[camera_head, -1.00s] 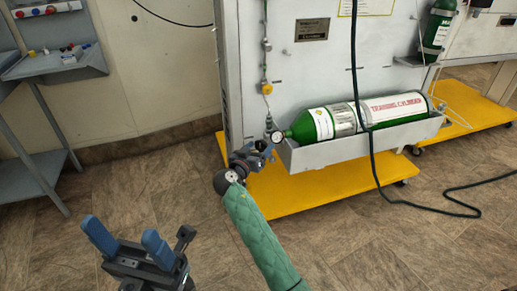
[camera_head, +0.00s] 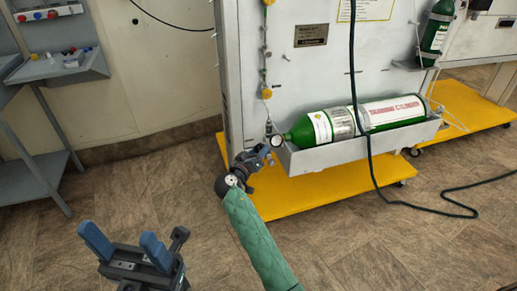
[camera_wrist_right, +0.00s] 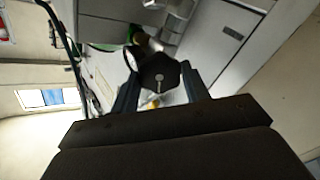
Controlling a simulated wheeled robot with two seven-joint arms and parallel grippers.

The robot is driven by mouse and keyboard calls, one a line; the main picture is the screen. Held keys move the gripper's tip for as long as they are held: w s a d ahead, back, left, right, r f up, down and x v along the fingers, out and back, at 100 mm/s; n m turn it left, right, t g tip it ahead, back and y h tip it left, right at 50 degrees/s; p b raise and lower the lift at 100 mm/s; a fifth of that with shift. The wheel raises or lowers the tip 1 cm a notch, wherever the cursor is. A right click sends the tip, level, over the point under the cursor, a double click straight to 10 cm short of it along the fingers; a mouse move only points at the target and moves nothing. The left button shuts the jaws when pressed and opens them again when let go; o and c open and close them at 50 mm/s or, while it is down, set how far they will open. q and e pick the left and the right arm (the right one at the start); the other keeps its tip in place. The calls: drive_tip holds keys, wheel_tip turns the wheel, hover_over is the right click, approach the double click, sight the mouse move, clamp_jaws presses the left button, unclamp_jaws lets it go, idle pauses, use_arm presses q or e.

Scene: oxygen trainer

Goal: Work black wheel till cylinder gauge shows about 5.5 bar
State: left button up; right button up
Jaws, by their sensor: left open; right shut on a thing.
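The green-and-white training cylinder (camera_head: 390,112) lies in a grey trough on the trolley. A small round gauge (camera_head: 277,141) with a white face sits at its left end; its needle is too small to read. My right gripper (camera_head: 256,158) is at the valve just left of and below the gauge. In the right wrist view the black wheel (camera_wrist_right: 160,76) is between the fingers of my right gripper (camera_wrist_right: 160,92), which is shut on it. The gauge shows there nearly edge-on (camera_wrist_right: 130,58). My left gripper (camera_head: 125,243) is open and empty, low at the left above the floor.
A dark green hose (camera_head: 369,150) hangs before the cylinder and runs across the floor. The trolley has a yellow base (camera_head: 320,187). A grey bench (camera_head: 60,68) with small parts stands at the left. The floor between bench and trolley is clear.

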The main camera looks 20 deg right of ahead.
drive_tip(key=shift+n+p, duration=0.8)
drive_tip(key=shift+n, duration=0.4)
drive_tip(key=o, duration=1)
drive_tip(key=shift+a, duration=0.1)
drive_tip(key=shift+p+v, duration=0.35)
drive_tip(key=shift+v, duration=3.5)
